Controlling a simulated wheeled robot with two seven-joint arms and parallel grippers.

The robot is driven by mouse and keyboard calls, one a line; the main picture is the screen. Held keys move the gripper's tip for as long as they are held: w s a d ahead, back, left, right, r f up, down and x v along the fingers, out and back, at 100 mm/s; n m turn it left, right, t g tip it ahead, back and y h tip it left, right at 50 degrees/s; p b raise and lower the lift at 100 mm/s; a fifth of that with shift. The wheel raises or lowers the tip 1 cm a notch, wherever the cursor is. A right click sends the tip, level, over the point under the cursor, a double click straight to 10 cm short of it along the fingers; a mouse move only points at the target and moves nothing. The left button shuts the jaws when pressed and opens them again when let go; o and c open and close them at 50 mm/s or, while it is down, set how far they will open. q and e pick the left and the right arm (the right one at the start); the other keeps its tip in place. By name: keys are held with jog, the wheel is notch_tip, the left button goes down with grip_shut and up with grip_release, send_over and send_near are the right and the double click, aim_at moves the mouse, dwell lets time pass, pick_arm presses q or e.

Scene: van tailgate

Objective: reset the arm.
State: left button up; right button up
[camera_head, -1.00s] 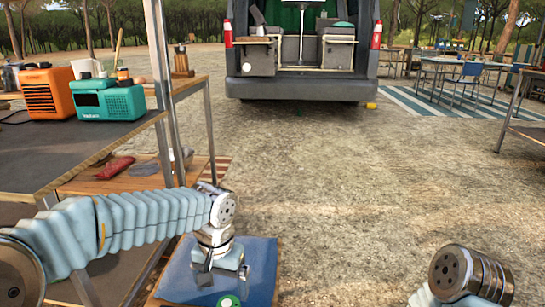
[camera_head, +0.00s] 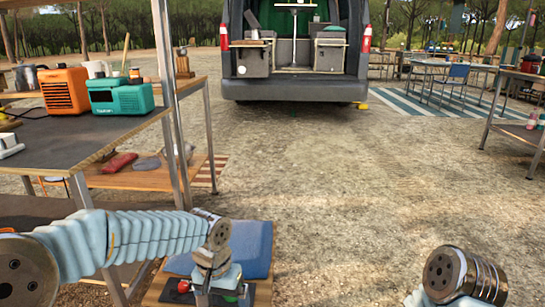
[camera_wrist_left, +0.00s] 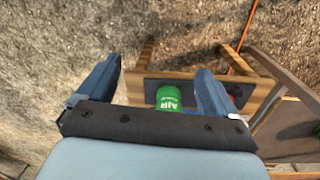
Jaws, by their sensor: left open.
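My left arm (camera_head: 130,240) reaches in from the left in the head view, with its wrist bent down. My left gripper (camera_head: 216,292) is low over a small wooden stand, and its fingertips are hard to make out there. In the left wrist view the gripper (camera_wrist_left: 159,68) has its two blue fingers wide apart, with nothing held between them. A green can (camera_wrist_left: 168,98) marked AIR shows beyond the jaws, partly cut off by the gripper body. Of my right arm only a metal joint (camera_head: 466,275) shows at bottom right; its gripper is out of view.
A shelf table (camera_head: 95,135) at left holds an orange box (camera_head: 65,91) and a teal box (camera_head: 120,96). A blue pad (camera_head: 250,248) is behind my left gripper. The van (camera_head: 293,88) stands ahead across open ground.

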pick_arm(q)
jog(key=s+f+n+h, duration=0.1)
jog(key=s+f, duration=0.1)
jog(key=f, duration=0.8)
jog(key=s+f+n+h, duration=0.1)
jog(key=s+f+h, duration=0.15)
jog(key=f, duration=0.75)
jog(key=s+a+f+n, duration=0.2)
jog(key=s+f+n, duration=0.1)
jog(key=s+f, duration=0.8)
notch_tip(320, 180, up, 14)
jog(key=d+t+p, duration=0.1)
jog(key=p, duration=1.2)
jog(key=shift+w+f+m, duration=0.15)
jog(key=shift+w+m, duration=0.15)
jog(key=shift+w, duration=0.1)
jog(key=shift+d, duration=0.1)
